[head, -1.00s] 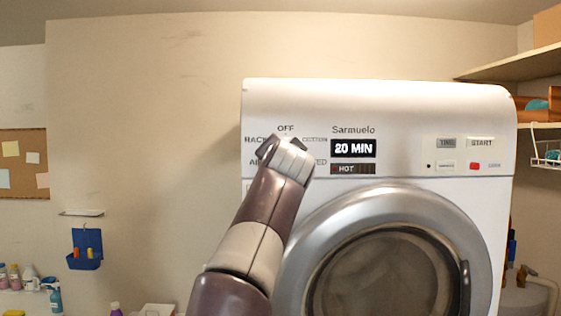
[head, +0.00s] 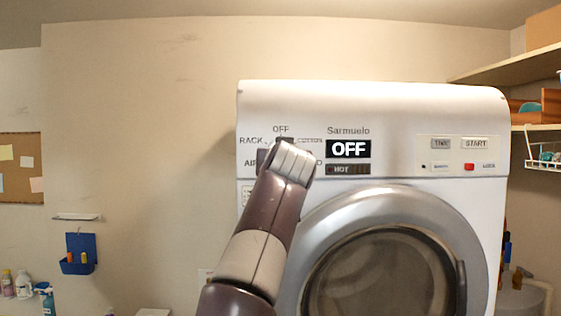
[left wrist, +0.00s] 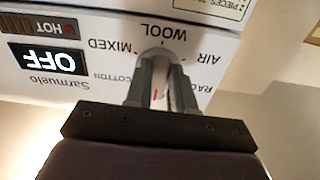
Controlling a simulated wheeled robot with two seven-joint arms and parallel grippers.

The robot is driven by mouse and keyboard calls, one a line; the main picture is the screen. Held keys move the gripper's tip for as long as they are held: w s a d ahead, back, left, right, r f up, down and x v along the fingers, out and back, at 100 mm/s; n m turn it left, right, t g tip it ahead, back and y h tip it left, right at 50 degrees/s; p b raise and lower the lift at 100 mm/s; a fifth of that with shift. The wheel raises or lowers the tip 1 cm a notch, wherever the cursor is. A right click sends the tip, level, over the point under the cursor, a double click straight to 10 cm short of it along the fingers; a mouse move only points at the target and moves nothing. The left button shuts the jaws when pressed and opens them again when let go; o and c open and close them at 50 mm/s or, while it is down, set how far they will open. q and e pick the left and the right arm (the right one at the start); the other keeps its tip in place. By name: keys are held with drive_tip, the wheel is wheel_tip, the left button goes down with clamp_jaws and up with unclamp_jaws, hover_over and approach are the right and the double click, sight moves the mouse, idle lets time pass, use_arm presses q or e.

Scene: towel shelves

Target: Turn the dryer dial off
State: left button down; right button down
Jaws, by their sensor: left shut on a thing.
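The white dryer (head: 400,95) stands in front of me, and its display (head: 348,149) reads OFF. The display also shows upside down in the left wrist view (left wrist: 42,58). The dial (left wrist: 157,55) is between the fingers of my left gripper (left wrist: 160,90), which is shut on it. A red mark shows on the dial between the fingers. In the head view my left arm covers the dial and most of the labels around it; OFF and RACK can be read. My right gripper is not in view.
The round dryer door (head: 375,210) is closed below the panel. Shelves (head: 510,68) with boxes and a white wire basket (head: 543,150) are at the right. A blue wall holder (head: 80,255), bottles and a cork board (head: 22,170) are at the left.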

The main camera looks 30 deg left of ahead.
use_arm(q)
drive_tip(key=shift+r+n, duration=0.2)
drive_tip(key=shift+n, duration=0.1)
drive_tip(key=c, duration=1.1)
unclamp_jaws()
drive_tip(key=shift+o, duration=0.7)
drive_tip(key=shift+w+f, duration=0.1)
drive_tip(key=shift+f, duration=0.05)
drive_tip(key=b+v, duration=0.5)
drive_tip(key=v, duration=0.7)
drive_tip(key=shift+s+d, duration=0.15)
drive_tip(key=shift+s, duration=0.15)
drive_tip(key=shift+w+f, duration=0.1)
